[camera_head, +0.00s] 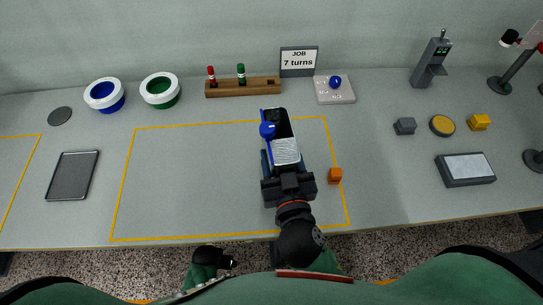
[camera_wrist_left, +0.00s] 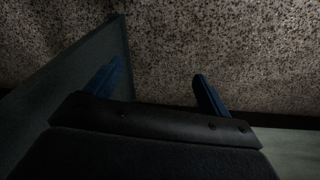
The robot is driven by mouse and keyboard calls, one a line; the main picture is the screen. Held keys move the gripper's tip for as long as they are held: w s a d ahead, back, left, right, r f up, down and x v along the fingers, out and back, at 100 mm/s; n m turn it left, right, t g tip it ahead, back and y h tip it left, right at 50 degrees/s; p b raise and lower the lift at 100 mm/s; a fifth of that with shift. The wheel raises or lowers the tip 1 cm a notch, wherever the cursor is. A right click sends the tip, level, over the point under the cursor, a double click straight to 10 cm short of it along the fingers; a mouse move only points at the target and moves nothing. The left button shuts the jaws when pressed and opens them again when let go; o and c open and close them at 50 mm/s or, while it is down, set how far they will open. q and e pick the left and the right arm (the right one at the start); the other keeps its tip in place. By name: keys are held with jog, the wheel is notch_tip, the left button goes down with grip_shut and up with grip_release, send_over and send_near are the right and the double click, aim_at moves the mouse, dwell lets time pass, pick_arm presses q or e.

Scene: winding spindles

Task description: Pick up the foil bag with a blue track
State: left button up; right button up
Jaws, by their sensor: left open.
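I see no clear foil bag with a blue track. A silver-white ribbed thing with a black far end (camera_head: 284,149) and a blue knob (camera_head: 267,130) stands in the middle of the table; I cannot tell what it is. My right gripper (camera_head: 284,166) reaches in from the front edge, its dark blue fingers beside the ribbed thing's near part. Whether they touch it is unclear. My left gripper (camera_wrist_left: 158,88) is open and empty in the left wrist view, over the speckled floor beside a table edge. Its fingers are not clear in the head view.
The marked area's left half is clear.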

aim_at(300, 171)
jog(key=shift+s+d+r, duration=0.1)
jog(key=shift+d+r, duration=0.1)
jog(key=shift+r, duration=0.05)
jog(key=s+d+r+p, duration=0.1)
jog(key=p, duration=0.1)
jog(key=d+r+p, duration=0.1)
jog(key=p, duration=0.1)
jog(key=shift+s+d+p, duration=0.3)
jog(key=shift+s+p, duration=0.05)
pick_arm(q)
jog(key=s+a+f+p, duration=0.1)
jog(key=s+a+f, duration=0.2)
jog(key=f, duration=0.6)
jog(key=s+a+f+t+p, duration=0.1)
jog(key=s+a+f+p, duration=0.1)
jog(key=f, duration=0.8)
jog(key=shift+s+a+f+y+p, duration=0.2)
jog(key=shift+s+a+y+p, duration=0.1)
jog(key=shift+s+a, duration=0.45)
pick_arm(e)
jog(key=shift+s+d+r, duration=0.5)
jog(key=shift+d, duration=0.3)
jog(key=shift+s+d+r, duration=0.45)
jog(key=shift+d, duration=0.3)
pick_arm(q)
jog(key=shift+d, duration=0.15)
